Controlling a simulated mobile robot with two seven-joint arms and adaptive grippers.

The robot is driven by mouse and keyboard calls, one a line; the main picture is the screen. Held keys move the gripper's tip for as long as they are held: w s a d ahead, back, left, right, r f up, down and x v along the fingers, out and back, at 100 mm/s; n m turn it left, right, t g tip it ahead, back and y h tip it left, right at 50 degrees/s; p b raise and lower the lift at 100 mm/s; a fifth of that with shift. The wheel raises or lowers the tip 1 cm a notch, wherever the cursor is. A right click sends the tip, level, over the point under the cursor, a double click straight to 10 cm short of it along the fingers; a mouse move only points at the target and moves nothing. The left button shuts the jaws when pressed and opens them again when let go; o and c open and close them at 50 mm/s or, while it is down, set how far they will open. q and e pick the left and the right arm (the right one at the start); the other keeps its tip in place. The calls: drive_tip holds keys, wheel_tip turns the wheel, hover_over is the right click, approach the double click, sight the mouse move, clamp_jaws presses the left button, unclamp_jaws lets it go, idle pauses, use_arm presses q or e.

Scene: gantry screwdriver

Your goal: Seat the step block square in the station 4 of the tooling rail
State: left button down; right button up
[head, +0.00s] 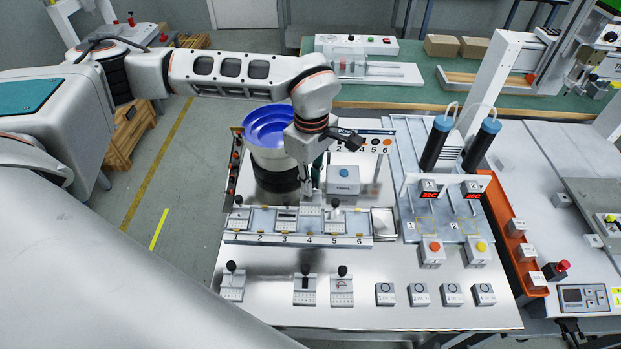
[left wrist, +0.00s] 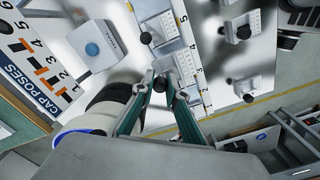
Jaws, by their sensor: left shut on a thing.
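The tooling rail (head: 300,240) runs across the table with numbered stations; it also shows in the left wrist view (left wrist: 192,88). My left gripper (head: 306,190) reaches down over the rail near station 4. In the left wrist view its two teal fingers (left wrist: 161,84) close around a black knob (left wrist: 159,85). A pale grey block that looks like the step block (head: 311,211) is at station 4, right under the gripper. The fingers hide part of it, so I cannot tell whether it sits fully down or square. My right gripper is out of view.
A black-knobbed block (head: 335,214) stands at station 5, close beside the gripper. Behind the rail are a blue-topped round container (head: 268,133) and a grey box with a blue button (head: 343,181). Several knobbed blocks and timers (head: 385,294) line the table front.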

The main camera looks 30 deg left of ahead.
sight(311, 201)
use_arm(q)
wheel_tip(311, 201, down, 5)
drive_tip(key=b, duration=0.3)
drive_tip(key=shift+r, duration=0.15)
drive_tip(key=shift+f, duration=0.45)
drive_tip(key=shift+f, duration=0.75)
idle(0.7)
drive_tip(key=c, duration=2)
unclamp_jaws()
drive_tip(key=shift+o, duration=0.4)
